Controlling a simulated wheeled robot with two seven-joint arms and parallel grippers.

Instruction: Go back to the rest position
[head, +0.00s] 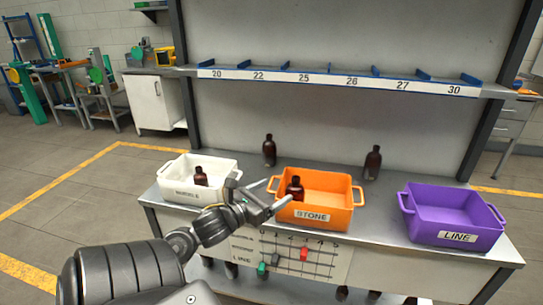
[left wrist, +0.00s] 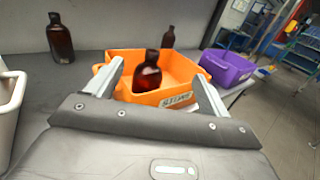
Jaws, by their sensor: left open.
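My left gripper (head: 273,194) is open and empty, at the front left side of the orange crate (head: 335,190) marked STONE. An amber bottle (head: 295,188) stands in the orange crate. In the left wrist view this bottle (left wrist: 147,78) shows between the two spread fingers (left wrist: 160,78), apart from them. Another amber bottle (head: 201,177) stands in the white crate (head: 226,165) at the left. Two more amber bottles stand on the table behind the crates, one at the left (head: 269,150) and one at the right (head: 372,162). My right gripper is not in view.
A purple crate (head: 450,208) marked LINE stands at the table's right end. A shelf (head: 335,80) with numbered slots runs above the table (head: 385,222). A board (head: 290,255) with numbers and coloured blocks hangs at the front. Several dark bottles show below the tabletop.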

